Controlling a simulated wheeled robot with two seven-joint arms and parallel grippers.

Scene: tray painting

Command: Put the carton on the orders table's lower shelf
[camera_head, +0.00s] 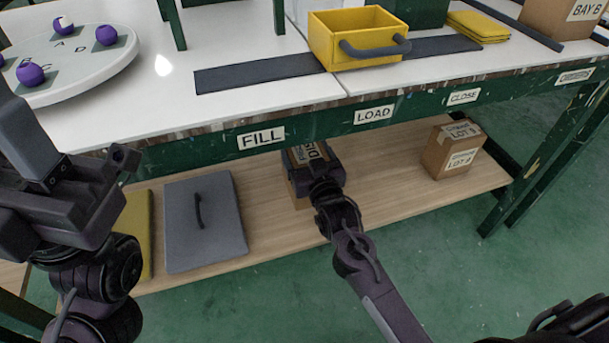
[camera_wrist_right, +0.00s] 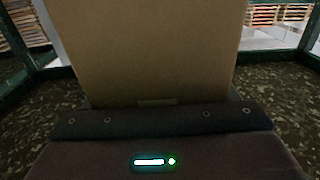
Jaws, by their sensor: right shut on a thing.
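A brown carton (camera_head: 296,181) with a partly hidden label is under the front edge of the orders table (camera_head: 215,146), over the lower shelf (camera_head: 272,222). My right gripper (camera_head: 314,172) is shut on it from the front. The table edge and the gripper hide much of the carton; I cannot tell whether it touches the shelf. In the right wrist view the carton (camera_wrist_right: 150,50) fills the upper middle, against the right gripper (camera_wrist_right: 155,104). My left gripper (camera_head: 88,170) is at the left, in front of the table, with its fingers apart and nothing seen between them.
A carton marked LOT 9 (camera_head: 436,160) stands on the shelf's right part. A grey panel with a handle (camera_head: 222,235) and a yellow panel (camera_head: 137,232) lie at left. A yellow bin (camera_head: 350,48) stands on the tabletop. Shelf between gripper and LOT 9 carton is clear.

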